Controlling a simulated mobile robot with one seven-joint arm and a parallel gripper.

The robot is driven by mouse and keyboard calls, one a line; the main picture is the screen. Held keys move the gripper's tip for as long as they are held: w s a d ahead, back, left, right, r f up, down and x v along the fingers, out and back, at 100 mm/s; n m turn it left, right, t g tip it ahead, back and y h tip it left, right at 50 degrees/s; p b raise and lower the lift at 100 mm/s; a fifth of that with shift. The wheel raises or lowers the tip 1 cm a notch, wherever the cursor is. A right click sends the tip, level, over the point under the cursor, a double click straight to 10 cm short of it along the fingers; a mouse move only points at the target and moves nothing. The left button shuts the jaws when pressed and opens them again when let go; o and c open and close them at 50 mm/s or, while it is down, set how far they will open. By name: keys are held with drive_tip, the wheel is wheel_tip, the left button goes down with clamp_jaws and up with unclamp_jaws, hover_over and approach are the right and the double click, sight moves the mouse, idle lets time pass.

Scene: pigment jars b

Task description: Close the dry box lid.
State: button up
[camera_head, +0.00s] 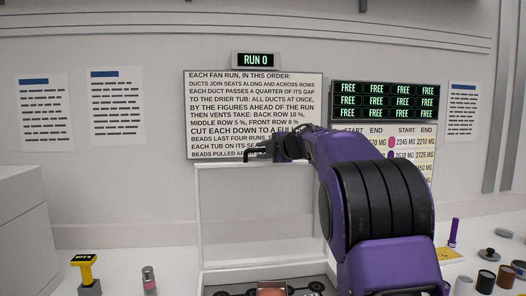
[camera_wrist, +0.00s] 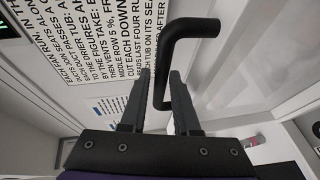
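The dry box lid (camera_head: 262,259) stands open and upright at the back of the dry box (camera_head: 206,291). It is a pale framed panel. A black bent handle (camera_head: 252,155) sits at its top edge, and it shows large in the wrist view (camera_wrist: 190,27). My gripper (camera_head: 277,148) is at the handle, at the end of my purple arm. In the wrist view my gripper's two fingers (camera_wrist: 160,72) are apart, with the handle's long bar showing between their tips. A gap shows beside the bar; I cannot tell whether either finger touches it.
A reddish-brown object (camera_head: 271,290) shows in the box opening. Left of the box stand a pink-topped vial (camera_head: 149,279) and a yellow-and-black tool (camera_head: 87,270). Several small jars (camera_head: 486,281) stand at the right. A text board (camera_head: 230,95) hangs behind the lid.

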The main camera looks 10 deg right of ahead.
clamp_jaws()
idle(1.3)
